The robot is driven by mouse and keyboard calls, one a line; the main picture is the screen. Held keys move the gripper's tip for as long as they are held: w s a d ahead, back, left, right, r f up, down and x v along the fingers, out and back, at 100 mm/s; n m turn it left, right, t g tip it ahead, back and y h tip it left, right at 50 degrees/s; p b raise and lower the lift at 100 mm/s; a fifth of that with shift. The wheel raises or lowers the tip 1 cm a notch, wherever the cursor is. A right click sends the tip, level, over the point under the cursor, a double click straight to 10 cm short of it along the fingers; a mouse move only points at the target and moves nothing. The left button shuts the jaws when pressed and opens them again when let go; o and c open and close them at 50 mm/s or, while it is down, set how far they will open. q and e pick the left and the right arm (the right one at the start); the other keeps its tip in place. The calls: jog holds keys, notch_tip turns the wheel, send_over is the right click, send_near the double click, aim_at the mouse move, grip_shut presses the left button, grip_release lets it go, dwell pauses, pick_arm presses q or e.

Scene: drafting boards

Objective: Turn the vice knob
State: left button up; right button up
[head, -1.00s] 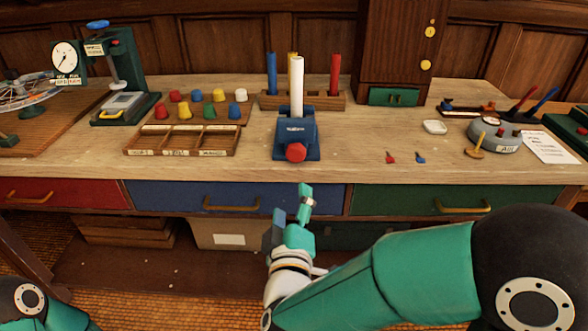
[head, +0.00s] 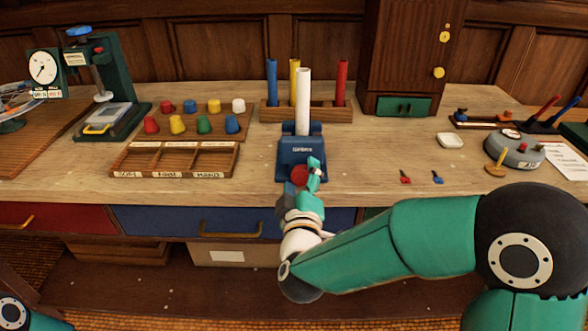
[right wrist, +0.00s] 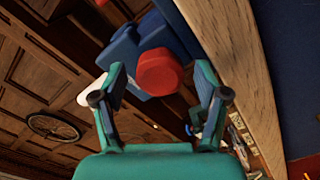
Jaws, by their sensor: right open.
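The blue vice (head: 303,158) stands near the bench's front edge with a white rod (head: 303,100) upright in it. Its red knob (head: 299,175) faces me and is partly covered by my right gripper in the head view. My right gripper (head: 303,176) is open in front of the vice. In the right wrist view, the red knob (right wrist: 160,72) shows ahead of the two spread fingers, roughly between them, with a gap to each side. The blue vice body (right wrist: 142,45) is behind it. My left gripper is not in view.
A wooden tray with compartments (head: 121,174) and several coloured pegs (head: 176,124) lie to the left. A rack (head: 335,115) of coloured rods stands behind the vice. Two small pieces, red (head: 405,177) and blue (head: 437,177), lie to the right. The bench is bare between.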

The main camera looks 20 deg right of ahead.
jog(key=shift+w, duration=0.4)
jog(key=c, duration=1.2)
jog(key=shift+o, duration=0.2)
jog(key=shift+f, duration=0.1)
